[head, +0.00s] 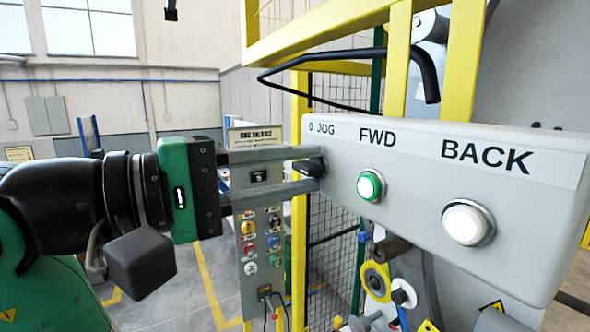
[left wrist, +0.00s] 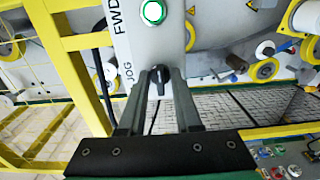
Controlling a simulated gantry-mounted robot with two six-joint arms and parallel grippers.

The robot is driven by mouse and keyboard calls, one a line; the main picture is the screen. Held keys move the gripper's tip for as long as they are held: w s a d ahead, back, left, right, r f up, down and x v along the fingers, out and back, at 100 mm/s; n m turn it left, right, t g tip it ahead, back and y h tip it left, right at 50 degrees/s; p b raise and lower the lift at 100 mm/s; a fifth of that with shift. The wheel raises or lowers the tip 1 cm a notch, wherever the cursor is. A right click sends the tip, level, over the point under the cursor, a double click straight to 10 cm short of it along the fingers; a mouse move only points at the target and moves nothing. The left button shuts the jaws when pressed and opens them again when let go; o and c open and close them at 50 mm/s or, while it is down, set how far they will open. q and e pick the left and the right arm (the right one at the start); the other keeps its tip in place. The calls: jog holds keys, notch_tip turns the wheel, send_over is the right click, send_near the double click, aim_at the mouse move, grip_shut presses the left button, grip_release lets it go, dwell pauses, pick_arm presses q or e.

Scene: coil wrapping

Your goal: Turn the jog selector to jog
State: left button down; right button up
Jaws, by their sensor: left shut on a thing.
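The jog selector (head: 312,167) is a black knob on the left end of a grey control box (head: 420,215), under the label "0 JOG". My left gripper (head: 306,169) comes in from the left, its two grey fingers shut on the knob from either side. In the left wrist view the selector (left wrist: 159,80) stands between the fingertips (left wrist: 160,77), its pointer along the gap between the fingers. The fingers partly hide the knob in the head view. My right gripper is not in view.
The box also carries a lit green FWD button (head: 370,186) and a white BACK button (head: 467,223). Yellow frame posts (head: 300,190) and a bent black bar (head: 350,55) stand behind it. A button panel (head: 262,240) is farther back.

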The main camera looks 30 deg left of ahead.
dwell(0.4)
pick_arm(q)
jog(key=c, duration=0.9)
grip_release()
jog(key=b+v, duration=0.4)
jog(key=v, duration=0.7)
jog(key=shift+s+a, duration=0.2)
jog(key=shift+s, duration=0.1)
